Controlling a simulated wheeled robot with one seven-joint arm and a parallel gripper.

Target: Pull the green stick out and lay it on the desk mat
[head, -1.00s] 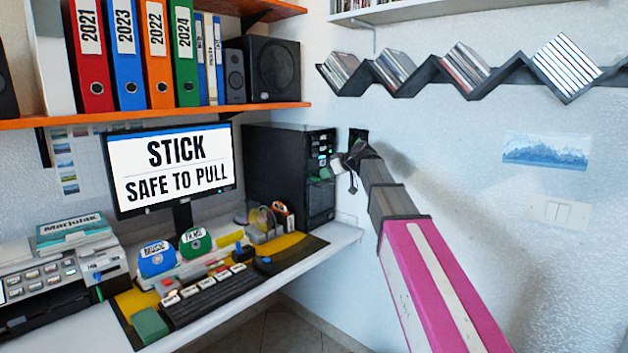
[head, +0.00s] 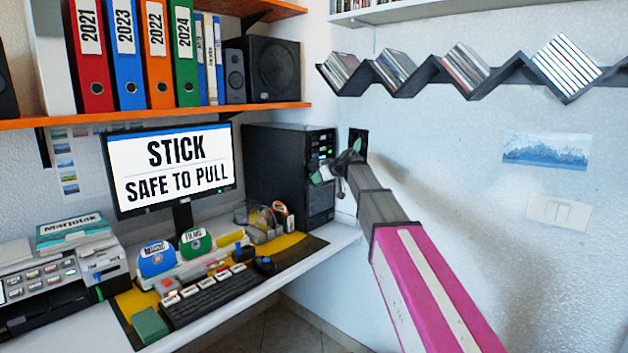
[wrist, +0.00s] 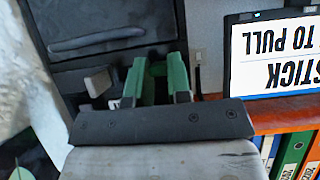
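My gripper (head: 332,170) is at the front face of the black computer tower (head: 283,178), at the right end of the desk. In the wrist view two green-faced fingers (wrist: 158,80) stand apart with a dark gap between them, so the gripper looks open. I cannot single out the green stick; the fingers cover the spot, and their green blends with any green there. A small pale block (wrist: 97,80) shows left of the fingers. The desk mat (head: 288,246), yellow and dark, lies on the desk below and left of the gripper.
The monitor (head: 172,168) reads "STICK SAFE TO PULL". A keyboard (head: 210,296), disc holders and a cup-like organiser (head: 262,222) crowd the mat. Bare yellow mat shows at its right end. A printer (head: 60,265) stands left; an orange shelf (head: 150,113) hangs above.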

